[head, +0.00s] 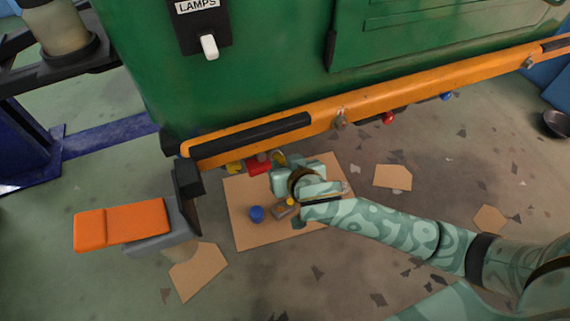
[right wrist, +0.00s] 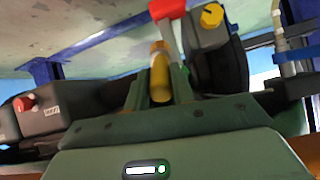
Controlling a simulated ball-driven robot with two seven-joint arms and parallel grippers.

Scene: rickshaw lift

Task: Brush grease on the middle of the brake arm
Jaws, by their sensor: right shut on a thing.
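My right gripper (right wrist: 160,88) is shut on a brush with a yellow-brown handle (right wrist: 160,70), which points away from the palm in the right wrist view. Just beyond it is a pale arm with a red end (right wrist: 167,10), perhaps the brake arm; I cannot tell whether the brush touches it. In the head view my right gripper (head: 284,178) is under the orange bar, its fingertips and the brush hard to make out. A red part (head: 258,165) and a yellow part (head: 233,168) show beside it. My left gripper is not in view.
The orange bar (head: 400,95) and green body (head: 250,60) overhang. An orange pedal-like block (head: 122,226) stands left. A dark box with a yellow knob (right wrist: 210,16) is near the brush.

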